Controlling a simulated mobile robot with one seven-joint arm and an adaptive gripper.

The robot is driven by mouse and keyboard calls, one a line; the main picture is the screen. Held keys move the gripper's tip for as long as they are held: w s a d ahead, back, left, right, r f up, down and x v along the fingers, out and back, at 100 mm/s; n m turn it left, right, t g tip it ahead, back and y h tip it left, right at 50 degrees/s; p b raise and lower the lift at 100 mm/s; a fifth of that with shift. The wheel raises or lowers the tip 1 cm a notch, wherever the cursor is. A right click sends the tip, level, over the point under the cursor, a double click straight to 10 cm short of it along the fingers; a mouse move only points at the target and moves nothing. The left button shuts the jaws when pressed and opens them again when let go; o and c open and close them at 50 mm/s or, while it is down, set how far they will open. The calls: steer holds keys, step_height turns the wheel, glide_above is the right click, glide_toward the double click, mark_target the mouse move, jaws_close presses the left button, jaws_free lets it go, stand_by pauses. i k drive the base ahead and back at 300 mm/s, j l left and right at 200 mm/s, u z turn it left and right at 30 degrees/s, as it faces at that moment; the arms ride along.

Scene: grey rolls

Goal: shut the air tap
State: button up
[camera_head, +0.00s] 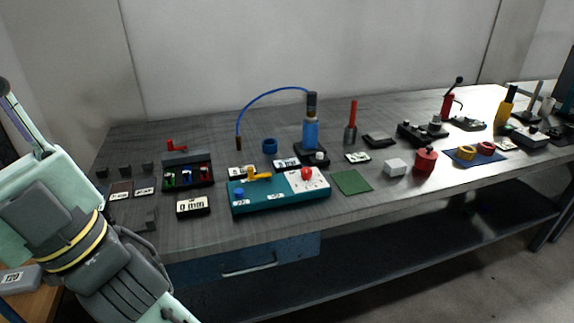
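A teal box (275,204) sits near the front edge of the bench, with a white panel at its right end. A yellow lever handle (259,176) is on its top left and lies roughly along the box. It looks like the air tap, but its label is too small to read. A blue knob (239,192) and a red knob (306,173) are also on the box. My arm is at the lower left, apart from the box. Dark grey finger-like parts (143,236) show beside it at the bench edge, perhaps my gripper. Its opening is not clear.
A black rack (187,176) with a red lever (174,146) stands left of the box. Behind it are a blue bottle (311,131) and a blue ring (270,146). A drawer is below.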

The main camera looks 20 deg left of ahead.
mark_target(268, 176)
steer(key=k+u, duration=0.1)
steer(key=u, duration=0.25)
steer(key=k+j+u, duration=0.1)
steer(key=u, duration=0.25)
steer(key=j+u, duration=0.15)
steer(key=u, duration=0.2)
steer(key=k+j, duration=0.05)
